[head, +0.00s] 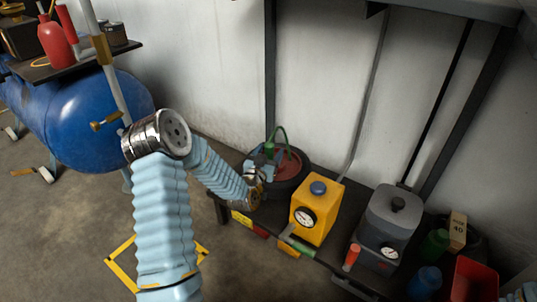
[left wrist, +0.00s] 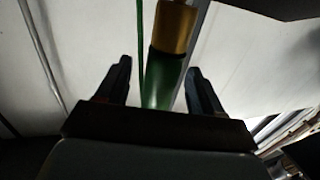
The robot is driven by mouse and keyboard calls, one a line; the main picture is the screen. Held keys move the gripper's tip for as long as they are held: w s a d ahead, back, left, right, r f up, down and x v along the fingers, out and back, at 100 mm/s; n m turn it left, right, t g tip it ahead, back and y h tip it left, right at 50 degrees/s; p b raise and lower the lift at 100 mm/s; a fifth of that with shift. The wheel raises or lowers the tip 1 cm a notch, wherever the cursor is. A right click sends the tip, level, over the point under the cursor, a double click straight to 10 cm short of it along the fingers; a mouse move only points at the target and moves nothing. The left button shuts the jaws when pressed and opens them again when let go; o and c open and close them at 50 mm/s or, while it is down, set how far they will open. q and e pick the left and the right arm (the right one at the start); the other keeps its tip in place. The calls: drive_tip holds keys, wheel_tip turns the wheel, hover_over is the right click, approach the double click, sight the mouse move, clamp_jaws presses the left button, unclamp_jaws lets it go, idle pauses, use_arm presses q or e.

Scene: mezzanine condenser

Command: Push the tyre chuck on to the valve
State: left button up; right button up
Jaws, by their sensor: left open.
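My left gripper (head: 263,166) reaches over the near side of a dark tyre (head: 302,176) with a reddish centre. A green handle (head: 269,149), apparently the tyre chuck, shows at the gripper, with a green hose looping above it. In the left wrist view, my left gripper (left wrist: 160,85) is open, one finger on each side of the green handle (left wrist: 165,85). A brass part (left wrist: 174,27) tops the handle. Visible gaps separate the fingers from it. I cannot make out the valve. My right gripper is not in view.
A yellow box with a gauge (head: 318,208) stands right of the tyre, then a grey gauged unit (head: 390,225). Bottles and a red bin (head: 474,280) are at the right. A blue tank (head: 100,115) stands left. Dark frame posts rise behind the bench.

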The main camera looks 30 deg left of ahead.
use_arm(q)
drive_tip(key=s+d, duration=0.2)
drive_tip(key=s, duration=1.1)
drive_tip(key=shift+s+d+p, duration=0.3)
drive_tip(key=shift+p, duration=0.05)
